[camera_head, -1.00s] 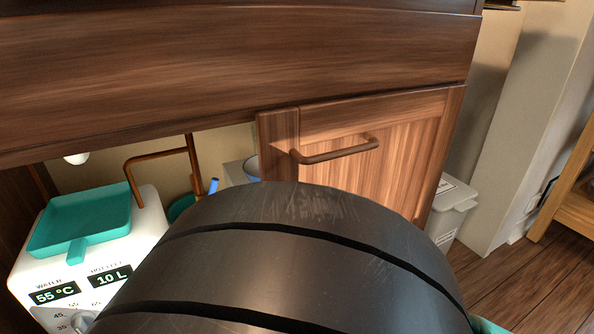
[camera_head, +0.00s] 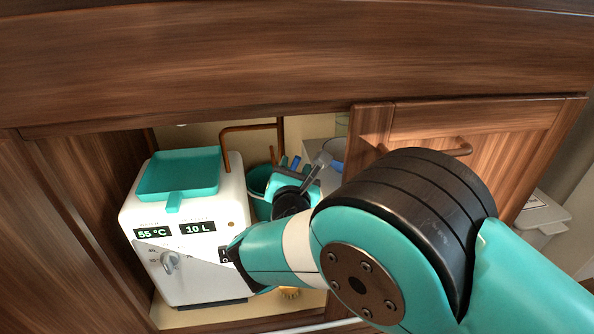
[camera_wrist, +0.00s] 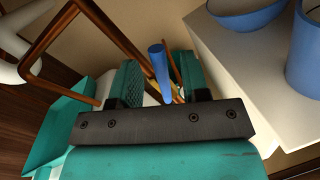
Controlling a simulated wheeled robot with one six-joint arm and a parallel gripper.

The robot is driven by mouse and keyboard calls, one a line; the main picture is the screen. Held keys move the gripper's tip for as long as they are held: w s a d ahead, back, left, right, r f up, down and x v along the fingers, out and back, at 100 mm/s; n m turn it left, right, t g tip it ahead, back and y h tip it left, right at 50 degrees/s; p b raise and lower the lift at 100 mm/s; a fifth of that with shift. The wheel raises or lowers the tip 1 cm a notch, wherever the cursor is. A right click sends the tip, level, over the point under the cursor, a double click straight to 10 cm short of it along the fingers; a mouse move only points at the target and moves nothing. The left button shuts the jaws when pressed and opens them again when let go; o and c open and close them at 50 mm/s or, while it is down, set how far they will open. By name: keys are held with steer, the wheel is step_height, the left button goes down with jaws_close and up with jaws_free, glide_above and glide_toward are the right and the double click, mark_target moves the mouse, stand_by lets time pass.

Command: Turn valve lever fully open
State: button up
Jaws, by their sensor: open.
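The blue valve lever (camera_wrist: 158,70) stands between the two teal finger pads of my gripper (camera_wrist: 157,78) in the wrist view. A gap shows on at least one side of it. In the head view a small blue piece, seemingly the lever (camera_head: 295,163), shows behind my wrist, inside the open cupboard. My gripper is open around the lever. The valve body is hidden behind my gripper and arm, and I cannot tell the lever's exact angle.
A white water heater (camera_head: 190,265) with a teal tray (camera_head: 180,173) on top stands left of my arm. Copper pipes (camera_head: 250,127) run behind. A cupboard door (camera_head: 520,125) is at the right. A blue bowl (camera_wrist: 250,15) and blue cup (camera_wrist: 306,55) stand on a pale surface.

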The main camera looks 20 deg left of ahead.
steer(key=shift+w+a, duration=0.2)
steer(key=shift+w, duration=0.25)
jaws_close()
steer(key=shift+s+a+r+n+p, duration=0.25)
steer(key=shift+r+n+p, duration=0.2)
steer(key=shift+p, duration=0.45)
steer(key=n, duration=0.1)
steer(key=a+n+p, duration=0.1)
steer(key=s+n+p, duration=0.1)
steer(key=n, duration=0.1)
steer(key=shift+a+f+t+y, duration=0.2)
steer(key=shift+a+t+y, duration=0.1)
steer(key=shift+a+t, duration=0.1)
jaws_free()
steer(key=shift+d, duration=0.1)
